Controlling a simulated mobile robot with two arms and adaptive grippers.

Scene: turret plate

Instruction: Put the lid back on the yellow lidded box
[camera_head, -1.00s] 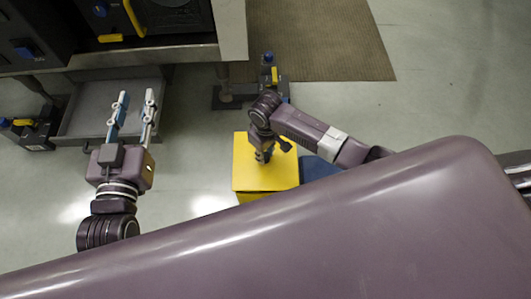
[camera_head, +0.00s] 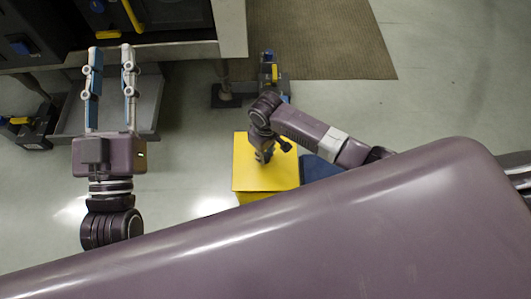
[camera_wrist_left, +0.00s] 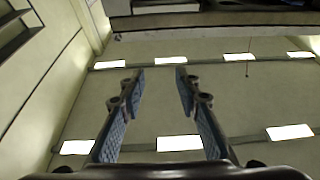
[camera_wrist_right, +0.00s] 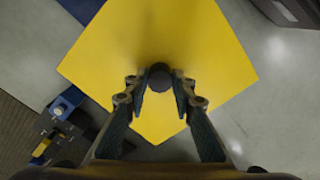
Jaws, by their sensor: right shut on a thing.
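A yellow lid (camera_head: 247,170), flat and square, lies over the yellow box (camera_head: 253,197), whose front side shows as a narrow strip below it. I cannot tell whether the lid rests on the rim or is slightly above it. My right gripper (camera_head: 264,157) points down at the lid's middle. In the right wrist view its fingers (camera_wrist_right: 159,90) are shut on the round dark knob (camera_wrist_right: 160,74) of the lid, which hides the box's inside. My left gripper (camera_head: 110,58) is open and empty at the left, away from the box; its parted fingers show in the left wrist view (camera_wrist_left: 159,73).
A dark blue item (camera_head: 316,169) stands just right of the box. A dark device with a yellow part (camera_head: 270,75) stands behind it. A grey tray (camera_head: 147,97) lies under my left gripper, below a metal-edged bench (camera_head: 185,53). The floor left of the box is clear.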

